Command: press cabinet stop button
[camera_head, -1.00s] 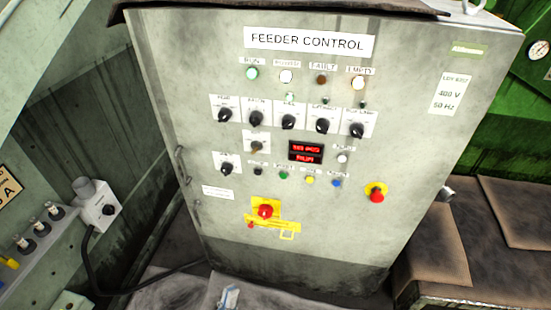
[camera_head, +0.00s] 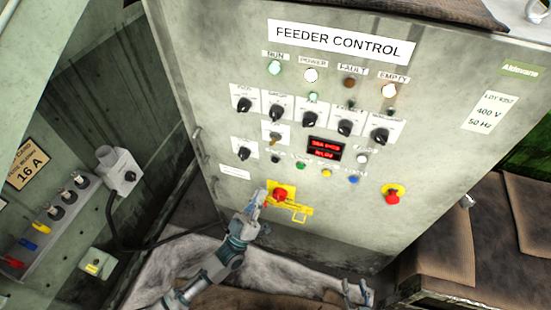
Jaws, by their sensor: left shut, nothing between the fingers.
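The grey feeder control cabinet (camera_head: 330,215) fills the middle. Its lower button row has a black button (camera_head: 275,158), a green button (camera_head: 300,167), a yellow button (camera_head: 326,173) and a blue button (camera_head: 353,180); their small labels are too blurred to read. A red mushroom button (camera_head: 393,196) on a yellow disc is at the right. A red rotary handle (camera_head: 280,194) sits on a yellow plate. My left gripper (camera_head: 262,198) is shut and empty, just left of the handle in the picture; contact cannot be told. My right gripper (camera_head: 356,290) is open and empty at the bottom edge.
Black selector knobs (camera_head: 310,119) and lit lamps (camera_head: 311,75) are above the buttons, with a red display (camera_head: 324,148). A wall socket box (camera_head: 121,170) with a cable is at left. Brown padded seats (camera_head: 435,235) are at right.

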